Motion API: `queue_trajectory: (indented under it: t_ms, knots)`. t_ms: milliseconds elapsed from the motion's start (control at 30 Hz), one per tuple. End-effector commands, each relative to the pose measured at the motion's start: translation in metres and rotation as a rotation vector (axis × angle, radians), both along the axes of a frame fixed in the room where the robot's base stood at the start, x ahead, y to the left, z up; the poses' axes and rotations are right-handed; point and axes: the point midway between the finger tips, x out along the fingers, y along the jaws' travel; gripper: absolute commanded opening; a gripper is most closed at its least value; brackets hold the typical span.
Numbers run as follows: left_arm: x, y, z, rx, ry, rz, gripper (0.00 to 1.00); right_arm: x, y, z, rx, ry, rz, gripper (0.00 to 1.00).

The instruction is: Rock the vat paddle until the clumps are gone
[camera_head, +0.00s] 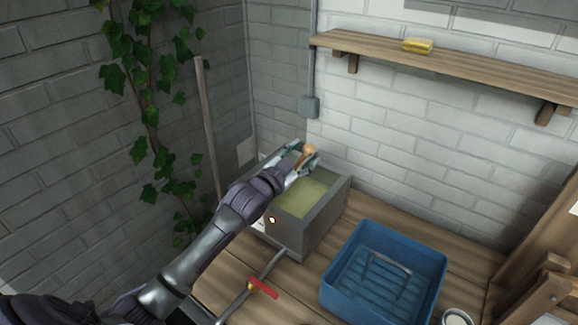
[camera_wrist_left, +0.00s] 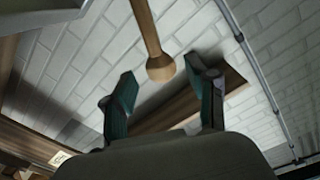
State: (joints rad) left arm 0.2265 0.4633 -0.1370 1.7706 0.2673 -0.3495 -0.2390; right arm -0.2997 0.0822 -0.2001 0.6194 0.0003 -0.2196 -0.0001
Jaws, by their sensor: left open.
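The vat (camera_head: 318,232) is a grey box on the wooden table, with pale yellow-green contents (camera_head: 307,197) inside. I cannot make out separate clumps. The paddle (camera_head: 309,150) shows as a light wooden handle with a round knob at the vat's far end. My left gripper (camera_head: 303,160) is open at the knob, above the vat's far side. In the left wrist view the paddle (camera_wrist_left: 158,66) comes from the top, and its knob lies between the open fingers of my left gripper (camera_wrist_left: 163,82), with gaps on both sides. My right gripper is not in view.
A blue crate (camera_head: 345,302) stands right of the vat. A metal rod with a red handle (camera_head: 262,289) is in front of the vat. A white cup (camera_head: 456,318) is at lower right. A wall shelf (camera_head: 470,68) holds a yellow block (camera_head: 417,46). Ivy (camera_head: 150,100) hangs on the left wall.

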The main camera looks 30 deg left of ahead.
Motion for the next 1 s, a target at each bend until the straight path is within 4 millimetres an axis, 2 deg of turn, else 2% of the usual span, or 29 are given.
queue_trajectory:
  t_ms: [33, 200, 400, 600, 1000]
  knots:
    - [-0.013, 0.002, -0.002, 0.002, 0.003, 0.0, 0.58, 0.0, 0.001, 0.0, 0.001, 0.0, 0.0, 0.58]
    - [-0.049, 0.007, -0.002, 0.002, 0.002, 0.0, 0.58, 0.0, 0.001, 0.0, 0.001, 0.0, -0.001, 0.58]
    - [-0.078, 0.011, -0.001, 0.001, 0.001, 0.0, 0.58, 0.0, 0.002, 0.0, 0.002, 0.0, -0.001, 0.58]
    - [-0.087, 0.013, 0.0, 0.001, -0.001, 0.001, 0.58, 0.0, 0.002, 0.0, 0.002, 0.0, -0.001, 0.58]
    - [-0.086, 0.012, 0.0, 0.001, 0.0, 0.0, 0.58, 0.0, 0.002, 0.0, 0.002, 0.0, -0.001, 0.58]
